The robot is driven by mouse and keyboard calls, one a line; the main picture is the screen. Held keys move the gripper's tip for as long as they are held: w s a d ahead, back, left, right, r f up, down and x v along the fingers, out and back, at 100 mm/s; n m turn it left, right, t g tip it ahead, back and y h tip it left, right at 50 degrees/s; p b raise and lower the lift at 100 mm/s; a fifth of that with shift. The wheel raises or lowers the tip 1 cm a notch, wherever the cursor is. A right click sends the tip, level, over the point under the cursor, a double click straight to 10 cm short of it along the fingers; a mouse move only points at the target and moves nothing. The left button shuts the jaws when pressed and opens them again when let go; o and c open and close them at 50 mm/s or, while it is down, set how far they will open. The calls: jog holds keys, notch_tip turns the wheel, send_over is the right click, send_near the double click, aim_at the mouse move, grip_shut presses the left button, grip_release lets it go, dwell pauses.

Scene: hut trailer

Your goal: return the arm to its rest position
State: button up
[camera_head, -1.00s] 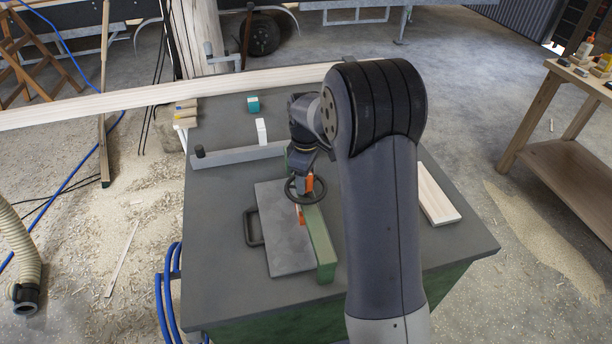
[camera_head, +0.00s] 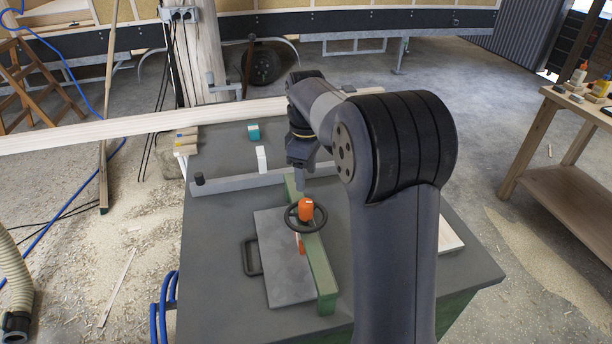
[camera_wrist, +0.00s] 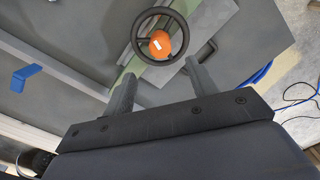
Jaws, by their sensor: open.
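My gripper (camera_head: 301,184) hangs from my raised arm above the grey machine table, behind the black handwheel in the head view. In the wrist view my gripper (camera_wrist: 160,72) shows two spread fingers with nothing between them. The black handwheel (camera_head: 291,222) has an orange knob (camera_head: 306,208) and sits by the green bar (camera_head: 318,260). The handwheel (camera_wrist: 136,40) and orange knob (camera_wrist: 165,44) lie beyond my fingertips in the wrist view, apart from them. My arm hides part of the table's right side.
The machine table (camera_head: 215,285) carries a grey plate (camera_head: 275,265), a grey fence (camera_head: 235,181), a white block (camera_head: 261,159) and a teal block (camera_head: 254,132). A long pale board (camera_head: 90,131) crosses behind. A wooden bench (camera_head: 575,110) stands at right, with open floor between.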

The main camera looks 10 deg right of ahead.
aim_at(306, 202)
notch_tip(306, 202, down, 11)
jog(key=shift+p, duration=0.6)
jog(key=shift+m, duration=0.3)
jog(key=shift+r, duration=0.15)
